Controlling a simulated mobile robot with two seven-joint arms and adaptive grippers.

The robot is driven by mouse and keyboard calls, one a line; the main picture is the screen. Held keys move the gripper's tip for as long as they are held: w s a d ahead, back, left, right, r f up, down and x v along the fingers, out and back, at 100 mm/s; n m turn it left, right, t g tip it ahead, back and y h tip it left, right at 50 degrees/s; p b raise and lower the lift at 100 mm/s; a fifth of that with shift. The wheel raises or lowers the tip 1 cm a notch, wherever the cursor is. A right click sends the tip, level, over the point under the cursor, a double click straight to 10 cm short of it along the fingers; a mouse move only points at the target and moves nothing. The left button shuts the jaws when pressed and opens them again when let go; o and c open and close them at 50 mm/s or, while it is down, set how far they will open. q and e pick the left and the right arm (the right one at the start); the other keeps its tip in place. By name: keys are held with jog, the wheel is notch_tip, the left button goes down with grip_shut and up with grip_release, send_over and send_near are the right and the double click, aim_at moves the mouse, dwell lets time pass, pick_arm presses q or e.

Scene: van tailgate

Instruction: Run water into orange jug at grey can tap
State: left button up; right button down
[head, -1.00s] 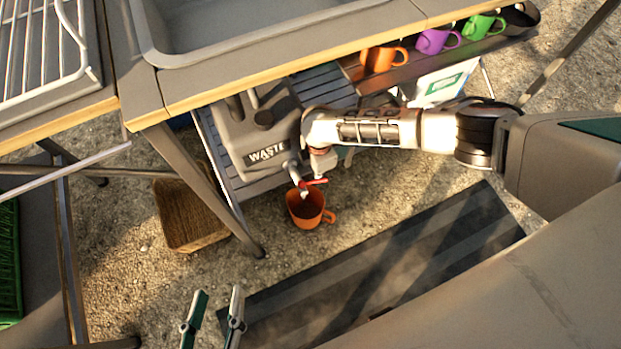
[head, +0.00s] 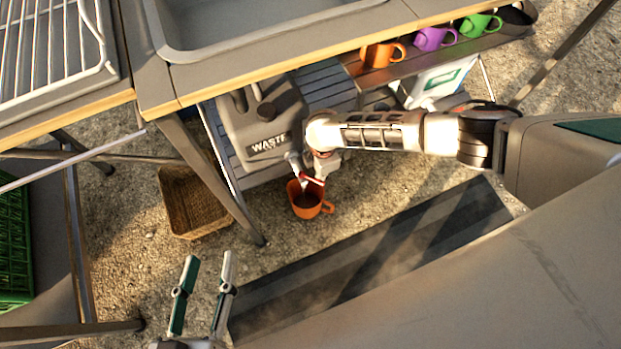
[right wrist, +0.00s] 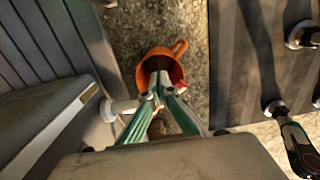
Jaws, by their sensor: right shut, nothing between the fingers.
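The orange jug (head: 308,208) stands upright on the gravel, under the tap (head: 296,163) of the grey can (head: 262,125) marked "WASTE". The can lies on a slatted grey stand. A red lever (head: 313,180) shows at the tap, above the jug's mouth. My right gripper (head: 321,172) is at the tap beside the lever. In the right wrist view its fingers (right wrist: 160,97) are shut with nothing between them, in front of the jug (right wrist: 163,66). Whether water runs, and the jug's fill, I cannot tell. My left gripper (head: 209,262) is open and empty at the lower left.
A shelf (head: 430,62) under the counter holds orange (head: 370,56), purple (head: 428,39) and green (head: 474,26) mugs. A wicker basket (head: 190,205) stands left of a table leg (head: 215,180). A striped mat (head: 370,255) lies in front. A green crate (head: 14,240) is far left.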

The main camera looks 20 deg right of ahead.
pick_arm(q)
notch_tip(320, 180, up, 6)
jog(key=w+t+p, duration=0.1)
jog(key=w+p, duration=0.1)
jog(key=shift+p, duration=0.4)
pick_arm(e)
notch_tip(320, 180, up, 4)
jog(key=shift+s+a+r, duration=0.1)
jog(key=shift+s+r, duration=0.05)
jog(key=shift+r, duration=0.1)
pick_arm(q)
jog(key=shift+m+t+h, duration=0.3)
jog(key=shift+m+t, duration=0.1)
jog(key=shift+t, duration=0.2)
jog(key=r+p, duration=0.1)
jog(key=r, duration=0.1)
jog(key=w+r+p, duration=0.1)
jog(key=r, duration=0.1)
jog(key=shift+r, duration=0.15)
pick_arm(e)
jog(key=s+a, duration=0.4)
jog(key=shift+a, duration=0.25)
